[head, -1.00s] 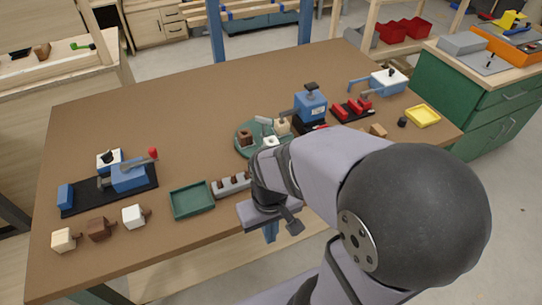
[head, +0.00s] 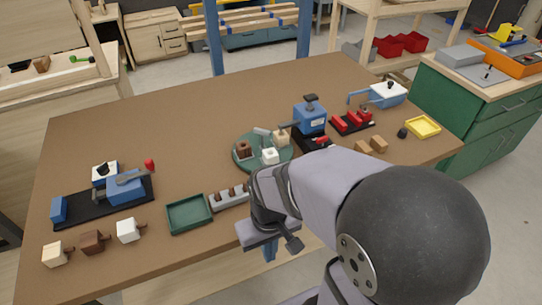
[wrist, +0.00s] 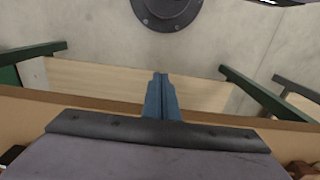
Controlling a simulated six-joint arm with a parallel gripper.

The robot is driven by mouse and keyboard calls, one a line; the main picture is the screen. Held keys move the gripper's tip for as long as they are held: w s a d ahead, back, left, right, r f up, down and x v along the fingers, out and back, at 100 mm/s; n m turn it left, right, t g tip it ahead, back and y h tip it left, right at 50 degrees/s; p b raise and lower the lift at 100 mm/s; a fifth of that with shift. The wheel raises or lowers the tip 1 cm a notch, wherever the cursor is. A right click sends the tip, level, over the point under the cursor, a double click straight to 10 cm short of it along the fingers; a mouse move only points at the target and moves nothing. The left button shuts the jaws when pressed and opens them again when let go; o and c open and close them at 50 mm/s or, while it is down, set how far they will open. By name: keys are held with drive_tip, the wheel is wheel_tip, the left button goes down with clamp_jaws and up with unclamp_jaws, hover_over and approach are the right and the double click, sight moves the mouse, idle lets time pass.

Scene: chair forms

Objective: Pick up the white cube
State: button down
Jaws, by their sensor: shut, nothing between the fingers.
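A white cube (head: 129,230) with a brown peg on its side sits at the front left of the table, right of a dark brown block (head: 93,241) and a cream block (head: 55,254). Another white block (head: 270,156) stands on the round green plate (head: 243,161) mid-table. My gripper (head: 270,252) hangs at the table's front edge, right of and apart from the front-left white cube. Its blue fingers (wrist: 161,97) are together and empty in the wrist view, which shows no white cube.
A green tray (head: 189,215) and a grey holder with brown pegs (head: 229,197) lie between the white cube and my arm. A blue device on a black base (head: 125,188) stands behind the cube. The table's left rear is clear.

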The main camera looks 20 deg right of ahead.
drive_tip(key=c, duration=1.6)
unclamp_jaws()
drive_tip(key=shift+c, duration=0.2)
